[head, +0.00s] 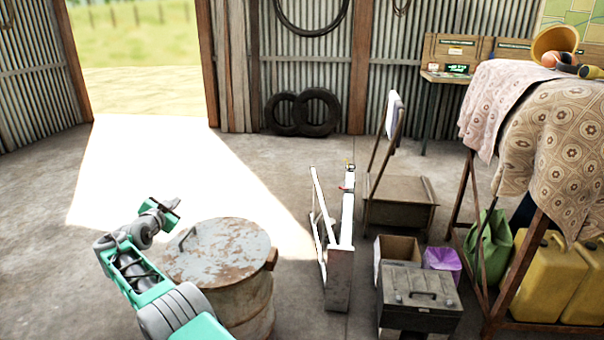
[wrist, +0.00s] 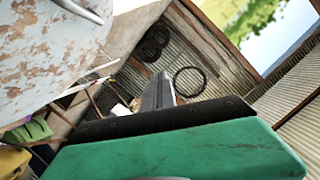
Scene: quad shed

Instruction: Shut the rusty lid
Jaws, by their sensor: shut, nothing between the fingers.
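The rusty lid (head: 222,248), pale with brown flaking patches, lies across the top of a pale rusty drum (head: 250,308). It looks flat or nearly so; I cannot tell whether a small gap is left at the rim, since my arm hides its left side. A brown block shows at its right edge and a metal handle (head: 188,238) at its left. My gripper (head: 168,207) is shut and empty, beyond the lid's far left edge and apart from the handle. In the wrist view, the lid fills the upper left and the gripper's fingers (wrist: 159,92) point away from it.
A white folding frame (head: 338,265) stands right of the drum. A toolbox (head: 420,300), a cardboard box (head: 397,248) and a cloth-draped table (head: 545,140) with yellow cans (head: 545,285) are farther right. Tyres (head: 302,112) lean on the back wall. Floor left is clear.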

